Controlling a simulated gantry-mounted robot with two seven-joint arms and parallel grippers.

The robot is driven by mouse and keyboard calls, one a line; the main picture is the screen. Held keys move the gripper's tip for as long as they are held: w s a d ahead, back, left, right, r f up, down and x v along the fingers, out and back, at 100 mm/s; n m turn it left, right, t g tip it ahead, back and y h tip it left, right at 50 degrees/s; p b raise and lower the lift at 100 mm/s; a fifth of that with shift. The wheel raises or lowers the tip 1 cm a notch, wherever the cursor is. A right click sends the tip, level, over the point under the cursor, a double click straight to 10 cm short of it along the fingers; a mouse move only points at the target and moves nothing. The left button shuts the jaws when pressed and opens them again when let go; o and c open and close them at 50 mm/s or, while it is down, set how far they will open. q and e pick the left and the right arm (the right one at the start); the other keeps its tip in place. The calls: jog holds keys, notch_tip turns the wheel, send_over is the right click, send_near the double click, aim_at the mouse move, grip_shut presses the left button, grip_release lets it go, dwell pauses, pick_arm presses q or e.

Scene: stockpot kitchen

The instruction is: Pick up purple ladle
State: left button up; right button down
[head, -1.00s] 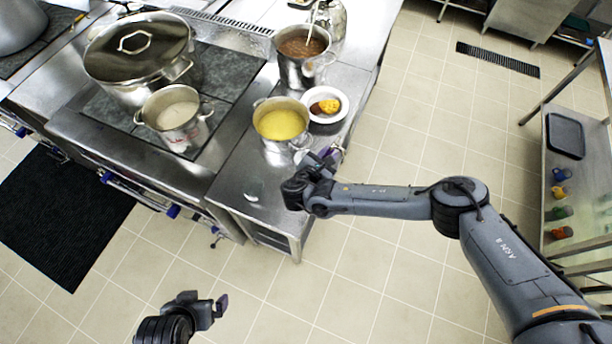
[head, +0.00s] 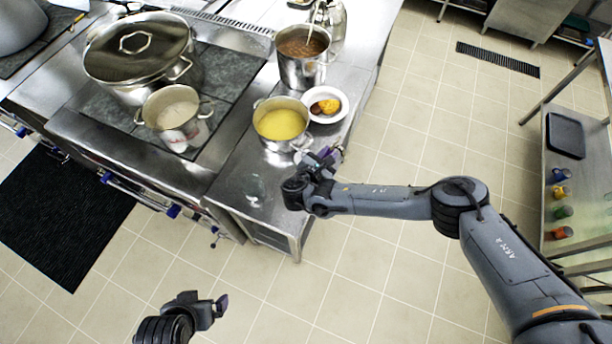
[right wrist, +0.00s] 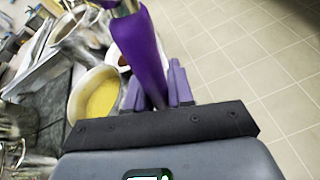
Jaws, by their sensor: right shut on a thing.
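The purple ladle (right wrist: 141,50) shows in the right wrist view as a purple handle with a metal part at its top end. The handle runs up between the purple fingers of my right gripper (right wrist: 157,88), which is shut on it. In the head view my right gripper (head: 328,158) is above the counter's right edge, near the pot of yellow soup. The ladle cannot be told clearly from the purple fingers there, and its bowl is not clearly seen. My left gripper (head: 217,305) is low in the head view over the floor, away from the counter; its finger gap is unclear.
The yellow soup pot (head: 281,122) stands on the metal counter (head: 238,172) beside a white plate (head: 341,104) with food. A brown-filled pot (head: 301,68) stands behind. A pale-filled pot (head: 173,118) and a large lidded pot (head: 137,68) are left. Open floor is right.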

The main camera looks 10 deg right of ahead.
jog(key=shift+r, duration=0.2)
dwell(0.5)
jog(key=shift+r, duration=0.6)
jog(key=s+d+r+b, duration=0.2)
jog(key=s+d+r, duration=0.4)
jog(key=d+r, duration=0.3)
jog(key=shift+d+r+b, duration=0.25)
jog(key=shift+d+b, duration=0.05)
jog(key=shift+d, duration=0.15)
jog(key=shift+s, duration=0.1)
